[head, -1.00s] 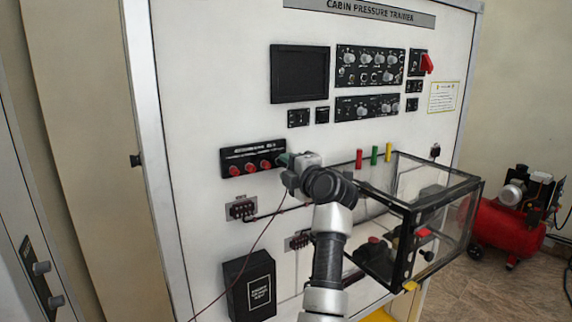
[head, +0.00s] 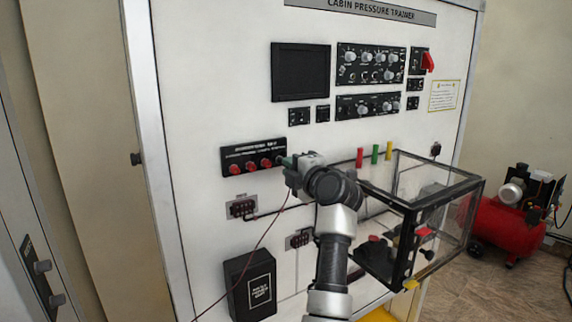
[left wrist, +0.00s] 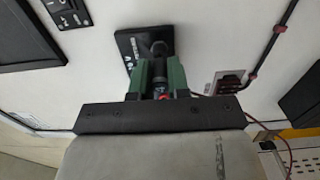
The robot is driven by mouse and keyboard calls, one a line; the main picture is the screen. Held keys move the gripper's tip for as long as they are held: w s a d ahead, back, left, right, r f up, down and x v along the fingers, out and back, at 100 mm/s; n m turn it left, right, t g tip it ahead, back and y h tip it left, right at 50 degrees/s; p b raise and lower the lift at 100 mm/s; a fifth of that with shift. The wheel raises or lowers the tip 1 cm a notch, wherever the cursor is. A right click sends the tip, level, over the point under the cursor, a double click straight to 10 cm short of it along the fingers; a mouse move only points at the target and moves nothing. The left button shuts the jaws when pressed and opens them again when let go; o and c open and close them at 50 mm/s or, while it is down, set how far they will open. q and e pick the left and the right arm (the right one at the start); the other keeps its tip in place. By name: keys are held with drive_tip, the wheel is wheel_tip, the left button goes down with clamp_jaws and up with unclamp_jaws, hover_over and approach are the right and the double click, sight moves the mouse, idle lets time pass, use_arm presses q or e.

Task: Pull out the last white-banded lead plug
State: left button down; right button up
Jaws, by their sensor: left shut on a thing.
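A black socket panel (head: 230,152) on the white trainer board carries a row of red plugs (head: 252,164). My left gripper (head: 289,160) is at the panel's right end. In the left wrist view, its green fingers are shut on a dark lead plug with some red on it (left wrist: 158,78). The black panel (left wrist: 135,42) is just beyond the plug. I cannot tell whether the plug's tip is still in a socket, and no white band is clear. A thin red lead (head: 262,236) hangs from near the gripper toward the lower left. My right gripper is not in view.
A clear box with a black frame (head: 440,200) juts from the board to the right of my arm. A black box (head: 236,285) and small connector blocks (head: 241,207) sit below the panel. A red compressor (head: 505,228) stands on the floor at right.

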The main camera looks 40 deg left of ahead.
use_arm(q)
drive_tip(key=shift+v, duration=2.05)
